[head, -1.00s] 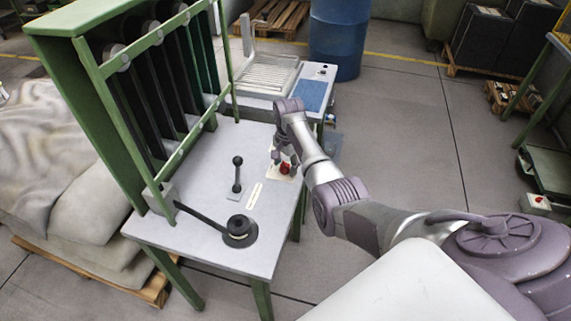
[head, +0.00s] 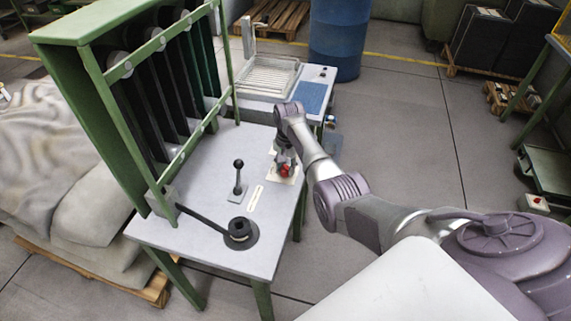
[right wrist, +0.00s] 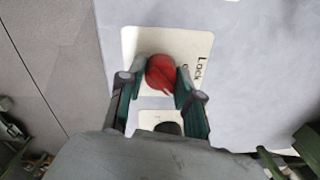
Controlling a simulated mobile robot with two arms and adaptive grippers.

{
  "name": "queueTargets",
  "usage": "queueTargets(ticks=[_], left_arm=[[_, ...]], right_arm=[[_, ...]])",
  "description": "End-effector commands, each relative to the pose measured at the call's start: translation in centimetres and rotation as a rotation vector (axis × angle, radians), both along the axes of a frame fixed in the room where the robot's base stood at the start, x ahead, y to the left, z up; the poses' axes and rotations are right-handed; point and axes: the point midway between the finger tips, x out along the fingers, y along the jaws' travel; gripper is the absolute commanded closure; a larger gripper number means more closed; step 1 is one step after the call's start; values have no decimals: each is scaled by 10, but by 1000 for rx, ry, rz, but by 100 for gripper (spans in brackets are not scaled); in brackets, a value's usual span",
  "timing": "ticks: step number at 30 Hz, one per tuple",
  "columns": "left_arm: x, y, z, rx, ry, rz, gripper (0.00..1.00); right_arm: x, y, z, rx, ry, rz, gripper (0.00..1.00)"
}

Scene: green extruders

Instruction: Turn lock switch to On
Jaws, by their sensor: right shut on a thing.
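The lock switch (right wrist: 161,74) is a round red knob on a white plate (right wrist: 205,40) with the word "Lock" printed beside it. In the head view the red knob (head: 285,170) shows near the right edge of the green-legged table. My right gripper (right wrist: 157,88) points down over the plate, with one finger on each side of the red knob, shut on it. It also shows in the head view (head: 286,160). The "On" and "Off" marks are not readable. My left gripper is not in view.
The table (head: 200,245) also carries a black upright lever (head: 238,178) and a long black handle with a round base (head: 239,232). A green frame (head: 110,130) with dark panels stands on its left. A blue barrel (head: 337,40) stands behind.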

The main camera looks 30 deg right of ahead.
Motion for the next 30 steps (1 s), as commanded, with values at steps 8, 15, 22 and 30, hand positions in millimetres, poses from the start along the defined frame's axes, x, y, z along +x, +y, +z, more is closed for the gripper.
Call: queueTargets(ticks=[8,15,22,30], left_arm=[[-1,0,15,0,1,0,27],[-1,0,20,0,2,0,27],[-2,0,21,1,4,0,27],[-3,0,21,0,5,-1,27]], right_arm=[[0,-1,1,0,2,260,100],[0,0,0,0,2,482,100],[1,0,0,0,3,655,100],[1,0,-1,1,2,784,100]])
